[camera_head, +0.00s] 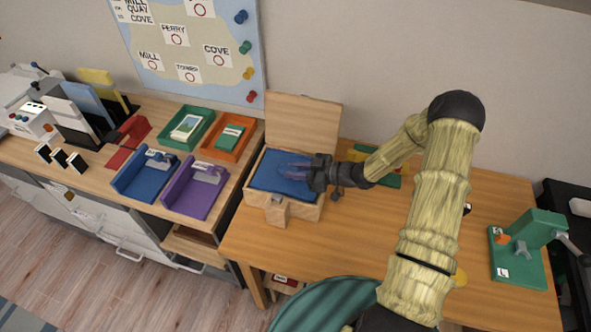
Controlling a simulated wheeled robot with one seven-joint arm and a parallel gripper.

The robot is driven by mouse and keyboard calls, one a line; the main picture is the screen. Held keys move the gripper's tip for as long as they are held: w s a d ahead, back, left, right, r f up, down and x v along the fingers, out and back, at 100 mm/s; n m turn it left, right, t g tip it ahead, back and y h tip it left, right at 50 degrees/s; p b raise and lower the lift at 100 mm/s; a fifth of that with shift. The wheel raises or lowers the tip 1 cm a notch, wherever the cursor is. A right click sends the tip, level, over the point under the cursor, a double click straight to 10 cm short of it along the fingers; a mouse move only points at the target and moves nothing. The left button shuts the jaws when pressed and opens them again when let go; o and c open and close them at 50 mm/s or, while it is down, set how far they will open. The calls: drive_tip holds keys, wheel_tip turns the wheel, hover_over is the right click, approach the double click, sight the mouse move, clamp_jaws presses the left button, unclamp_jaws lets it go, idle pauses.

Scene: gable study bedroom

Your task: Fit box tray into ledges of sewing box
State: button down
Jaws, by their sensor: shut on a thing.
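The wooden sewing box (308,213) stands at the left end of the desk, with its lid (305,121) open and upright at the back. A blue surface, which looks like the box tray (270,183), fills most of the box's opening. My gripper (291,169) reaches in from the right, low over the blue tray, and is shut on it. The ledges are hidden, and I cannot tell whether the tray rests on them or is held just above.
Blue (146,180) and purple (189,197) open trays lie left of the box, with green (180,137) and orange (230,146) ones behind. A green press-like tool (520,248) stands at the right. The desk's middle (345,235) is clear.

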drive_tip(key=shift+f, duration=0.2)
drive_tip(key=shift+f+b, duration=0.25)
drive_tip(key=shift+b, duration=0.05)
drive_tip(key=shift+f+b, duration=0.35)
drive_tip(key=shift+f, duration=0.15)
drive_tip(key=c, duration=1.2)
unclamp_jaws()
drive_tip(key=shift+o, duration=0.2)
drive_tip(key=shift+d, duration=0.1)
drive_tip(key=shift+d, duration=0.1)
drive_tip(key=b+v, duration=0.1)
drive_tip(key=v, duration=1.6)
drive_tip(key=shift+s+r, duration=0.1)
